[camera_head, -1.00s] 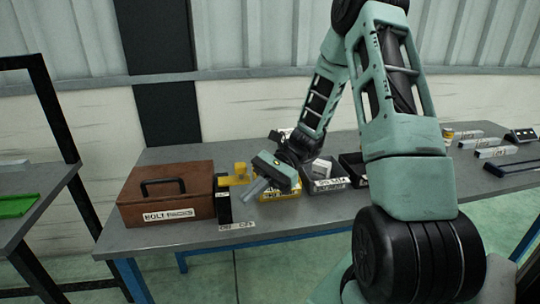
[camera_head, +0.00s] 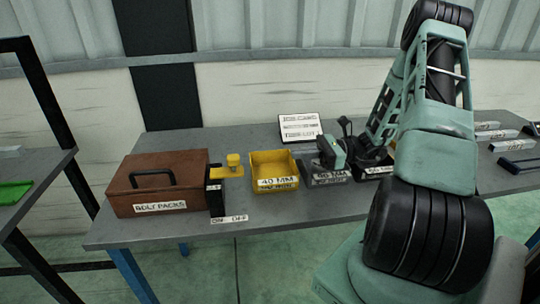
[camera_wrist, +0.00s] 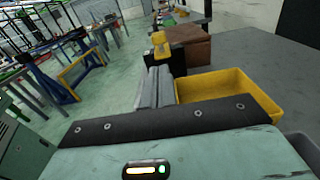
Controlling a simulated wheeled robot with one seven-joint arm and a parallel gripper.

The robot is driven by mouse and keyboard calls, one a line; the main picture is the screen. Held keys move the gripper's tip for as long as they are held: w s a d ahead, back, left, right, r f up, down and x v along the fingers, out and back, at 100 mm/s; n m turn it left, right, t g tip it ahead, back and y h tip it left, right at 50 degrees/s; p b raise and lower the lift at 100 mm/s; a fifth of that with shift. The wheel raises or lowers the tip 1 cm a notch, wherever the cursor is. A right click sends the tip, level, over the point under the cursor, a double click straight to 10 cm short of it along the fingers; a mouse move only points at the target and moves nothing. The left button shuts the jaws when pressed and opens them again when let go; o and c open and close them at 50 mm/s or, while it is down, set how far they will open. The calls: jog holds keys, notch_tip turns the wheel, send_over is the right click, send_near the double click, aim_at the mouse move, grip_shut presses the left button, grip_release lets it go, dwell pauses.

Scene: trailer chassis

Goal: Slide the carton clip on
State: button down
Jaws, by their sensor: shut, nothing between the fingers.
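The carton clip (camera_head: 228,172) is a yellow arm with an upright knob. It sits at the top of a black post (camera_head: 216,198) against the right end of a brown box (camera_head: 158,187) labelled "BOLT PACKS", and it sticks out to the right. An "ON OFF" label (camera_head: 229,219) lies at the post's foot. My gripper (camera_head: 325,150) is to the right of the clip, past the yellow bin, and apart from it. In the wrist view my gripper's fingers (camera_wrist: 157,87) are shut and empty, with the clip's yellow knob (camera_wrist: 160,40) beyond them.
A yellow bin (camera_head: 275,184) labelled "40 MM" stands between the clip and my gripper. Grey bins (camera_head: 328,178) stand under and beside my gripper. A white sign (camera_head: 299,128) is behind. The bench front near the clip is clear.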

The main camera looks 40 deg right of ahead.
jog(key=p, duration=0.4)
send_near(237, 159)
jog(key=w+a+f, duration=0.1)
jog(key=w+a, duration=0.3)
jog(key=shift+w+a+f, duration=0.1)
jog(key=shift+w+a, duration=0.05)
jog(key=shift+w, duration=0.2)
jog(key=shift+x, duration=2)
jog(key=shift+s+d, duration=0.2)
jog(key=shift+d, duration=0.15)
jog(key=b+v, duration=0.2)
jog(key=v, duration=1.1)
jog(key=shift+s+d+b, duration=0.2)
jog(key=shift+b, duration=0.1)
